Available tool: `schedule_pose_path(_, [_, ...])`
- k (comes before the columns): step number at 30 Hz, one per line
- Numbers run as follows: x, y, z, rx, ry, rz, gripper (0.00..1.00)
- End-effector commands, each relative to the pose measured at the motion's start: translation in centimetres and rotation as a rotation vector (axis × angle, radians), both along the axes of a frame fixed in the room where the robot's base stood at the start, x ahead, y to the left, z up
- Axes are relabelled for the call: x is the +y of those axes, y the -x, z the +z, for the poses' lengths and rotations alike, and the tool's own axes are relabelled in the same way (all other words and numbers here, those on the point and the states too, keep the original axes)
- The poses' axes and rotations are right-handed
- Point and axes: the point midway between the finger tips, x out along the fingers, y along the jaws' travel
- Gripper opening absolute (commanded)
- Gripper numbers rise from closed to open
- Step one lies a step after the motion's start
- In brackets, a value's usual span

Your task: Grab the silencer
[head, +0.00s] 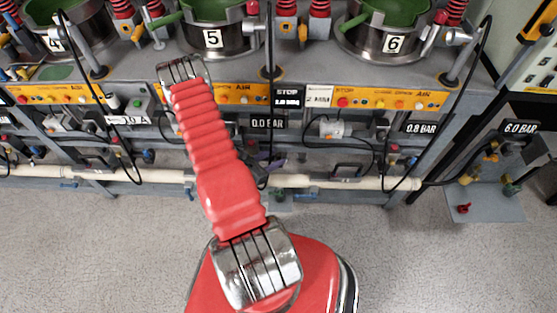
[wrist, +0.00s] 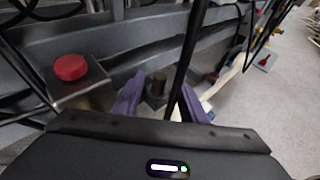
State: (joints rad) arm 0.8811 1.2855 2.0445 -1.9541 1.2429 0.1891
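The silencer appears to be the small dark brownish cylinder (wrist: 157,84) in the wrist view. It stands upright on a grey surface, beyond and between my fingertips. My gripper (wrist: 161,98) has two purple fingers spread apart, with a gap between them and nothing visibly held. The cylinder shows in that gap, and I cannot tell how far ahead of the tips it is. In the head view my gripper (head: 272,162) is small and partly hidden by my red arm, below the bench near the pipe. The silencer cannot be made out there.
A black cable (wrist: 193,55) crosses the wrist view just right of the cylinder. A red round knob (wrist: 70,67) sits on a plate at left. A cream pipe (head: 330,181) runs below the bench. Numbered pots, such as pot 5 (head: 213,40), stand above. The floor in front is clear.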

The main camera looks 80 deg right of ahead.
Motion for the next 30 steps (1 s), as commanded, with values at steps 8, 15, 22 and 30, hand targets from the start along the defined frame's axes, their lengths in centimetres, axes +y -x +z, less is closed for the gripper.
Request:
schedule_pose_path(8, [0.01,-0.02,0.01,0.000,0.000,0.000,0.27])
schedule_pose_path(15, [0.01,-0.02,0.01,0.000,0.000,0.000,0.10])
schedule_pose_path(22, [0.02,-0.02,0.01,0.000,0.000,0.000,0.00])
schedule_pose_path(30, [0.01,-0.03,0.10,0.000,0.000,0.000,0.00])
